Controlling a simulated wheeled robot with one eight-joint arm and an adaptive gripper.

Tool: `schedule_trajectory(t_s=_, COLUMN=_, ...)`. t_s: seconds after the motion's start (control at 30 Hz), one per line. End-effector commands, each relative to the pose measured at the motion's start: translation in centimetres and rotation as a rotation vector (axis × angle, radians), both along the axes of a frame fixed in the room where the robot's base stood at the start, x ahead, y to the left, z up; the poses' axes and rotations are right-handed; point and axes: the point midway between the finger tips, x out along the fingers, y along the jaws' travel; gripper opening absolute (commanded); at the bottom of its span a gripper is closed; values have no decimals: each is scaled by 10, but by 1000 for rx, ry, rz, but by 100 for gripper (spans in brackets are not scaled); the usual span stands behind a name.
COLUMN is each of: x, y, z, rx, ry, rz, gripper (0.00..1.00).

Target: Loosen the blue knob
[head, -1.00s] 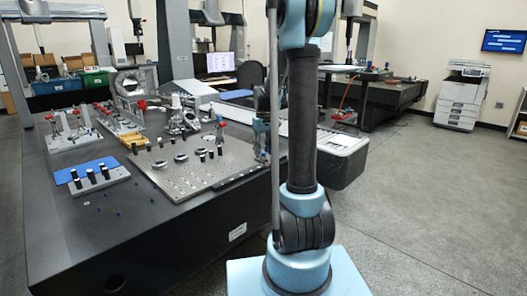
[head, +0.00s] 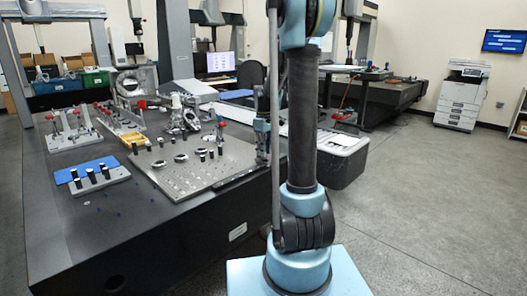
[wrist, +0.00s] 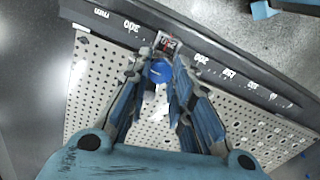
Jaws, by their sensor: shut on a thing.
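The blue knob (wrist: 159,71) shows in the wrist view, at the edge of the perforated plate (wrist: 239,117). My gripper (wrist: 158,75) is around it, with one finger on each side, and is shut on it. A small block with red and white on it (wrist: 170,43) sits just past the knob. In the head view the plate (head: 190,180) lies on the dark table, and my arm hides part of the area at its right edge. The knob cannot be made out in the head view.
A numbered scale strip (wrist: 205,55) runs along the plate's edge. On the table (head: 120,235) stand a block with black pins (head: 97,182), a blue mat, a yellow tray (head: 133,142) and several metal fixtures. The table's near part is mostly clear.

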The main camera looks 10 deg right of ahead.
Motion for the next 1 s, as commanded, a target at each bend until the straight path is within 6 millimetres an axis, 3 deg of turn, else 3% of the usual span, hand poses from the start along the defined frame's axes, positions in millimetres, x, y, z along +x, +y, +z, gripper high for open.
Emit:
schedule_trajectory(t_s=0.27, x=1, y=-1, z=0, rx=-1, ry=-1, rz=4, gripper=0)
schedule_trajectory(t_s=0.3, x=1, y=-1, z=0, rx=-1, ry=-1, rz=4, gripper=23)
schedule_trajectory(t_s=0.4, x=1, y=-1, z=0, rx=-1, ry=-1, rz=3, gripper=41)
schedule_trajectory(t_s=0.77, x=0, y=0, z=2, rx=-1, ry=-1, rz=3, gripper=41)
schedule_trajectory(t_s=1.0, x=1, y=0, z=25, rx=0, ry=0, rz=3, gripper=41)
